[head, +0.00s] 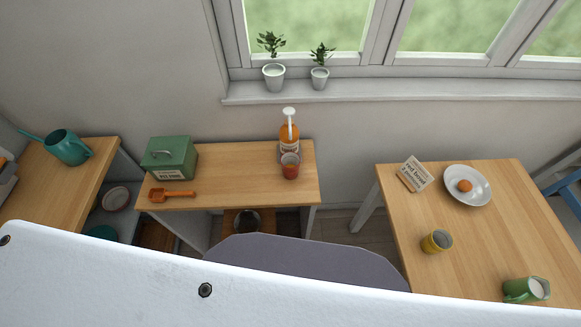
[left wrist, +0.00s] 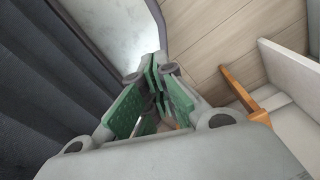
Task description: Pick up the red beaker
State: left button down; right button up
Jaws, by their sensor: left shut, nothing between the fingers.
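The red beaker (head: 290,166) stands upright on the wooden top of the middle shelf unit (head: 230,190), near its right end. It is just in front of an orange pump bottle (head: 289,137); I cannot tell whether the two touch. Neither gripper shows in the head view. In the left wrist view my left gripper (left wrist: 158,95) has its green-padded fingers shut and empty, pointing toward a pale wooden floor. The beaker does not show in that view. My right gripper is in neither view.
A green box (head: 170,158) and an orange scoop (head: 172,194) lie left of the beaker. The right table (head: 480,230) holds a card (head: 414,173), a plate (head: 452,196), a yellow cup (head: 437,241) and a green mug (head: 526,290). The middle unit's top is clear between scoop and beaker.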

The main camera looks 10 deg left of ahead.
aim_at(289, 161)
jog(key=k+j+z, duration=0.6)
jog(key=k+z, duration=0.15)
